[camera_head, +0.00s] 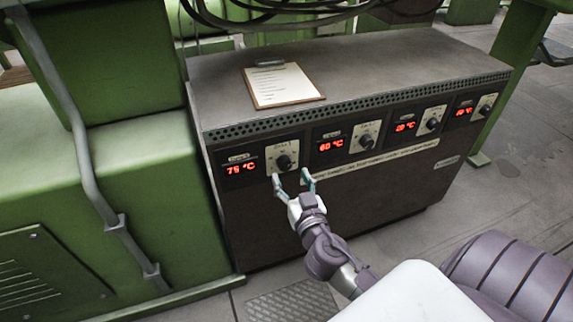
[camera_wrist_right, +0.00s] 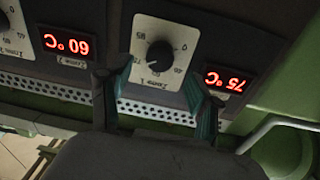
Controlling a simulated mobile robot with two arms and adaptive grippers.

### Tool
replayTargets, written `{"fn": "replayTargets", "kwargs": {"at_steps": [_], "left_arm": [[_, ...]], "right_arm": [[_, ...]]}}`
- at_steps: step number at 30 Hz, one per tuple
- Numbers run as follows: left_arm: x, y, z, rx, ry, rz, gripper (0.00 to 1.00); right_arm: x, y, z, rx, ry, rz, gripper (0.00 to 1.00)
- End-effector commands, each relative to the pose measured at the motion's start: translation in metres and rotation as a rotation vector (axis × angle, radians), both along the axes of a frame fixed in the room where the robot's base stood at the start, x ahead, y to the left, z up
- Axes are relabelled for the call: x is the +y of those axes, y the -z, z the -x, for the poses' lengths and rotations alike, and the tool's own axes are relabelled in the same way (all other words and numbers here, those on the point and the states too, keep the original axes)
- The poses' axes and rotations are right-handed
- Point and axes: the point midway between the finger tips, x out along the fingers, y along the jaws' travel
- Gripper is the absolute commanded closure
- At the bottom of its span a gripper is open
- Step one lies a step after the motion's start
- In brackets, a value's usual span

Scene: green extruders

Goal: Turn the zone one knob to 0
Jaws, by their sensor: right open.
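The zone one knob (camera_head: 284,162) is a round black knob on a pale dial plate at the near left of the dark control cabinet's front. Its red display (camera_head: 241,168) reads 75 °C. My right gripper (camera_head: 292,179) is open just below and in front of this knob, with nothing between its fingers. In the right wrist view, which is upside down, the knob (camera_wrist_right: 159,55) lies just beyond the gap between the green-tipped fingers (camera_wrist_right: 158,72), apart from both. Its white pointer mark is partly visible, and the display (camera_wrist_right: 226,82) is inverted. My left gripper is not in view.
The zone two knob (camera_head: 366,141) and its 60 °C display (camera_head: 331,146) are to the right, with two more units farther along. A clipboard (camera_head: 283,84) lies on the cabinet top (camera_head: 400,62). A green machine (camera_head: 150,160) with a grey pipe stands at the left.

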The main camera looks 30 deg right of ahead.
Motion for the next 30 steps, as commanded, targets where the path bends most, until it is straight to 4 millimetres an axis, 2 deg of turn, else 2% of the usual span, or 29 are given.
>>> {"fn": "replayTargets", "kwargs": {"at_steps": [3, 9, 19, 20, 30], "left_arm": [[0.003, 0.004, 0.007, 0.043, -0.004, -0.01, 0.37], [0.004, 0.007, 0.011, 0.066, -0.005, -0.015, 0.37], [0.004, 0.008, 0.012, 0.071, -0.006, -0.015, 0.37], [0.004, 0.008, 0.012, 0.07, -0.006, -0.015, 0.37], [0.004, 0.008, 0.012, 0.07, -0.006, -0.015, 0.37]], "right_arm": [[-0.006, -0.001, -0.02, -0.002, 0.0, 0.002, 0.37], [-0.011, 0.0, -0.038, 0.0, -0.001, 0.0, 0.37], [-0.012, 0.001, -0.041, 0.002, 0.0, -0.001, 0.37], [-0.012, 0.001, -0.041, 0.002, 0.0, -0.001, 0.4], [-0.012, 0.001, -0.041, 0.002, -0.001, -0.001, 0.97]]}}
